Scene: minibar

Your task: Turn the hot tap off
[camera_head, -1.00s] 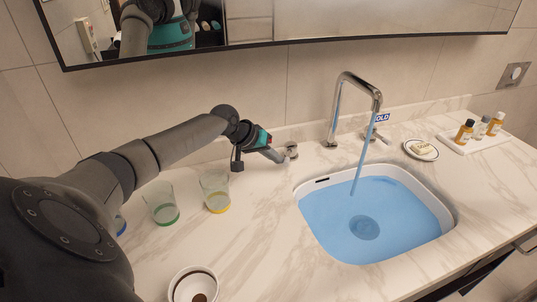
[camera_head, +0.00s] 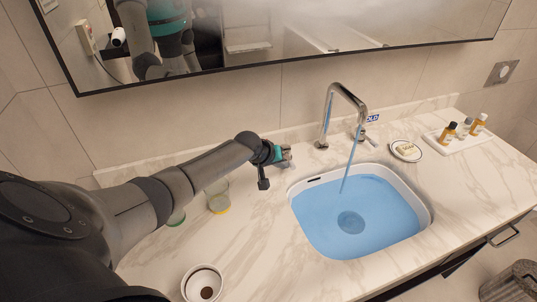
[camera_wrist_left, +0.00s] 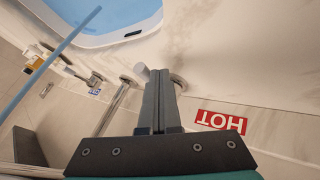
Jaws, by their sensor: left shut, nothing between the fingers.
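The hot tap handle is mostly hidden behind my left gripper (camera_head: 285,160) in the head view. In the left wrist view, a round metal base and a pale lever end (camera_wrist_left: 141,71) show right by the fingers, beside a red HOT label (camera_wrist_left: 220,121). My left gripper (camera_wrist_left: 160,78) is shut and empty, its tips beside or against the handle; contact is unclear. The chrome spout (camera_head: 340,97) pours a stream of water (camera_head: 350,165) into the basin (camera_head: 300,197), which holds blue water. My right gripper is not in view.
The cold tap (camera_head: 366,137) stands right of the spout, with a blue label. A soap dish (camera_head: 408,158) and a tray of small bottles (camera_head: 487,137) are farther right. Glasses (camera_head: 218,203) stand partly behind my left arm. A white cup (camera_head: 203,283) is at the front.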

